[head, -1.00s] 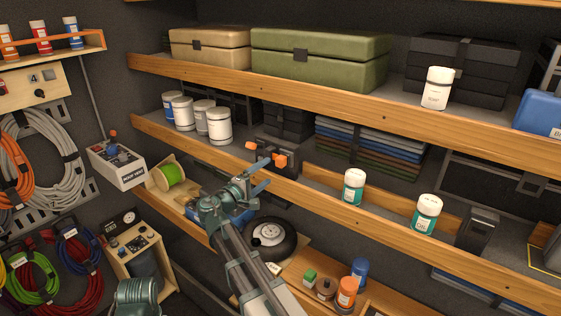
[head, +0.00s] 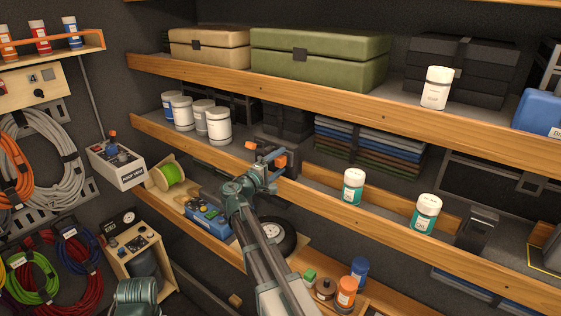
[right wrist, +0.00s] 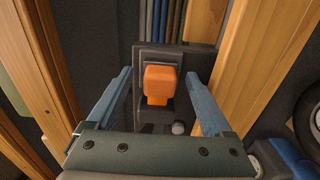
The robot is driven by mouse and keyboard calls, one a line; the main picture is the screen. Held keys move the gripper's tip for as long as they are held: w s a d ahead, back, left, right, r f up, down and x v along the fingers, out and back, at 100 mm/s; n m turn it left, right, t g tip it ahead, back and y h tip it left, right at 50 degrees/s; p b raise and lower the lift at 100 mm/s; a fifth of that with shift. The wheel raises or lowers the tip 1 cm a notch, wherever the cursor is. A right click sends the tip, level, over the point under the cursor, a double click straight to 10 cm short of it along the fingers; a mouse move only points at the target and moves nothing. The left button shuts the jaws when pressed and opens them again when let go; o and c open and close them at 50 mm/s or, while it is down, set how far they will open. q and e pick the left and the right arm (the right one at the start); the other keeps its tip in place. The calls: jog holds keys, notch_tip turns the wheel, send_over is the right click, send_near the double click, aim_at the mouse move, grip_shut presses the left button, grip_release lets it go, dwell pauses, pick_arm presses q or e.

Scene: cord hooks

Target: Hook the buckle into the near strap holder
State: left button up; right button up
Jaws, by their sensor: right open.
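An orange block (right wrist: 160,82), which looks like the buckle, sits on a dark upright holder (right wrist: 188,62) in the right wrist view. In the head view, an orange piece (head: 280,161) and a smaller orange tip (head: 251,145) show at this dark holder, on the middle shelf's front edge. I cannot tell how the orange piece is fixed there. My right gripper (head: 272,165) is at the holder, partly covering it. In the right wrist view its blue fingers (right wrist: 160,76) are open, one on each side of the orange block, with gaps.
The middle shelf's wooden front board (head: 340,208) runs close by the gripper. White jars (head: 219,126) stand left of the holder and a teal-labelled jar (head: 353,187) stands right. Below are a black wheel (head: 283,237) and a blue box (head: 207,218).

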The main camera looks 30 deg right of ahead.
aim_at(278, 163)
jog(key=shift+c, duration=0.3)
dwell(0.6)
grip_shut()
jog(key=shift+a, duration=0.15)
dwell(0.4)
jog(key=shift+v, duration=2.9)
